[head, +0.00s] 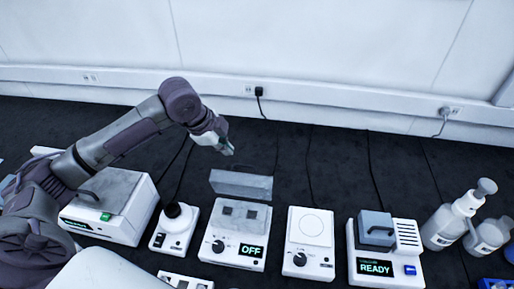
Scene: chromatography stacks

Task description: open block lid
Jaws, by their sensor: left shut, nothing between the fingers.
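The heating block (237,241) is a white unit with a dial and a display reading OFF, at the middle front of the bench in the head view. Its grey, see-through block lid (241,184) stands raised along the back edge, tilted up, and the block top with two dark square wells is uncovered. My left gripper (229,149) reaches in from the left and is shut and empty. It is above and behind the raised lid, apart from it in the picture. My right gripper is not in view.
A white device with a grey handled lid (112,191) stands at left, then a small round-topped mixer (176,222). Right of the block are a white dial plate (310,244), a READY unit (384,254) and bottles (449,222). The dark bench behind is mostly clear, with cables.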

